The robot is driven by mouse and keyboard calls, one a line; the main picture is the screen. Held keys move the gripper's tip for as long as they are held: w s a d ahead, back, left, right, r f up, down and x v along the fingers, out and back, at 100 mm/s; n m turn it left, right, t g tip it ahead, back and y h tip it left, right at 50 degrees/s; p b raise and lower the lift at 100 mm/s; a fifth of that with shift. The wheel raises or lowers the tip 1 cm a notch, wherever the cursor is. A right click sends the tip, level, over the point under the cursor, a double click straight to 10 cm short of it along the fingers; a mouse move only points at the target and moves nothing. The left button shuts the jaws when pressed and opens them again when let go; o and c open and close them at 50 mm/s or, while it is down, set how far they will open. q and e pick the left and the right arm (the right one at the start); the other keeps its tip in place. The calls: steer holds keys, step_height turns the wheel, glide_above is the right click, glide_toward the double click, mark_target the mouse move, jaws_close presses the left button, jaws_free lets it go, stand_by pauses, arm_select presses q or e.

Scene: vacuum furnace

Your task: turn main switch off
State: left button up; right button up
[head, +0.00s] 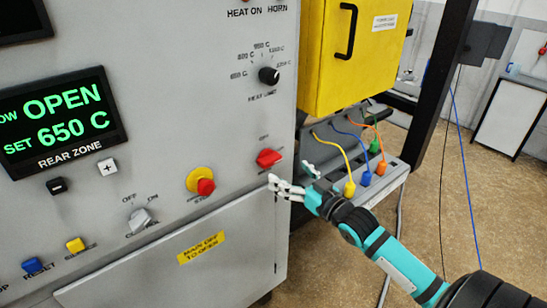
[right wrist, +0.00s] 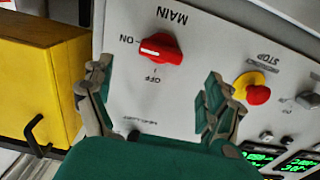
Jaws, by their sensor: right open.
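The main switch (head: 268,158) is a red rotary knob on the grey panel, right of the emergency stop. In the right wrist view the red main switch (right wrist: 161,48) shows upside down, with its white mark toward the ON label and the OFF label beside it. My right gripper (head: 290,177) is open and empty, just below and right of the knob in the head view. In the right wrist view the knob lies ahead of the spread fingers of my right gripper (right wrist: 160,88), with no visible contact. My left gripper is out of view.
A yellow and red emergency stop (head: 200,182) sits close left of the switch. A yellow box (head: 350,60) with a black handle juts out above right. Coloured cables (head: 365,160) plug in behind my right gripper. A display (head: 60,122) reads OPEN, SET 650 C.

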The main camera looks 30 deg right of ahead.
mark_target(274, 162)
steer(key=w, duration=0.2)
steer(key=w+p, duration=0.1)
steer(key=w, duration=0.4)
steer(key=shift+w+a+p, duration=0.3)
steer(key=shift+c, duration=0.4)
steer(key=c, duration=1.1)
